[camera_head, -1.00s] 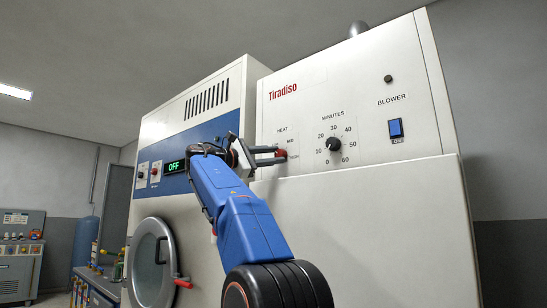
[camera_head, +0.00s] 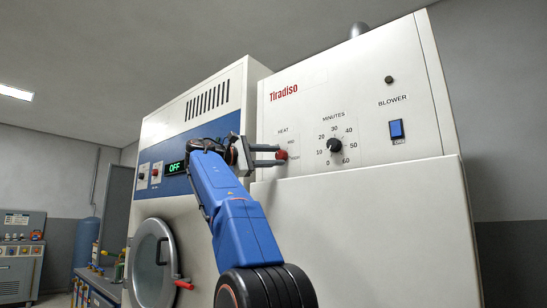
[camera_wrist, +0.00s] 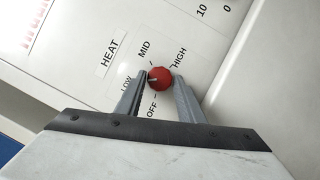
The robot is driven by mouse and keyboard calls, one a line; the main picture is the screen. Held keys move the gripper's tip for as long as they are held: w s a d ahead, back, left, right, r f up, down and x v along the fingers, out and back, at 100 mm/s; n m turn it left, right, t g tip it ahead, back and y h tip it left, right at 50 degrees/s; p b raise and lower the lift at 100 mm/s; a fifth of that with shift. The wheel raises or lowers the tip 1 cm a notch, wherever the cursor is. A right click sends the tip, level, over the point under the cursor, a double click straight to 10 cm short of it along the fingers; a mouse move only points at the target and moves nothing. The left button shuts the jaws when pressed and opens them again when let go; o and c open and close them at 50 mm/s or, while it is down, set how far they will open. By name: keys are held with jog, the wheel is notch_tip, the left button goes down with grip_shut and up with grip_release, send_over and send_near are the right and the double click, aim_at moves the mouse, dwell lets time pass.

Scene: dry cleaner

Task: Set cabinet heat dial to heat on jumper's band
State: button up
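The heat dial is a red round knob (camera_head: 281,155) on the white cabinet's upper panel, with LOW, MID, HIGH and OFF printed around it. In the wrist view the knob (camera_wrist: 160,78) has a small mark on its left side, toward LOW. My gripper (camera_wrist: 160,80) has one finger on each side of the knob. The left finger is close to it or touching; a thin gap seems to show at the right finger. In the head view my gripper (camera_head: 277,156) reaches the knob from the left. No jumper or heat-band label can be made out.
The minutes dial (camera_head: 334,145) is just right of the heat dial, with a blue blower switch (camera_head: 396,129) farther right. At left are a green OFF display (camera_head: 174,167) and a round door (camera_head: 152,262) with a red handle.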

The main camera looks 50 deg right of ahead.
jog(key=shift+o, duration=1.2)
jog(key=shift+a, duration=0.15)
jog(key=v, duration=1.7)
jog(key=shift+f, duration=0.1)
